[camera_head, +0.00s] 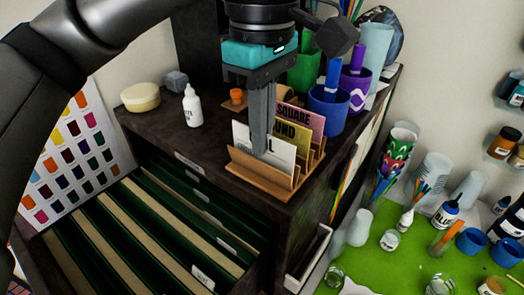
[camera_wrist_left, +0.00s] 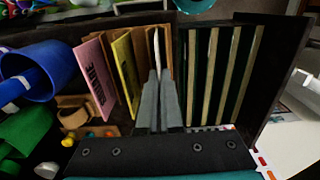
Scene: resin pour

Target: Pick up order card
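The white order card (camera_head: 279,151) stands at the front of a wooden card holder (camera_head: 257,176), its lettering partly covered by my finger. Behind it stand a yellow card (camera_head: 292,133) and a pink card (camera_head: 304,119) reading SQUARE. My left gripper (camera_head: 261,150) points down at the white card, still in its slot. In the left wrist view the fingers (camera_wrist_left: 158,74) are close together with the white card (camera_wrist_left: 156,45) edge-on between their tips; they look shut on it. The yellow card (camera_wrist_left: 127,75) and pink card (camera_wrist_left: 95,75) are beside it. My right gripper is not in view.
A white bottle (camera_head: 192,106), a round tan container (camera_head: 140,97) and blue cup (camera_head: 328,108) stand on the dark cabinet top. An open drawer of green hanging files (camera_head: 150,235) lies in front. A green mat (camera_head: 420,265) with bottles and cups is at right.

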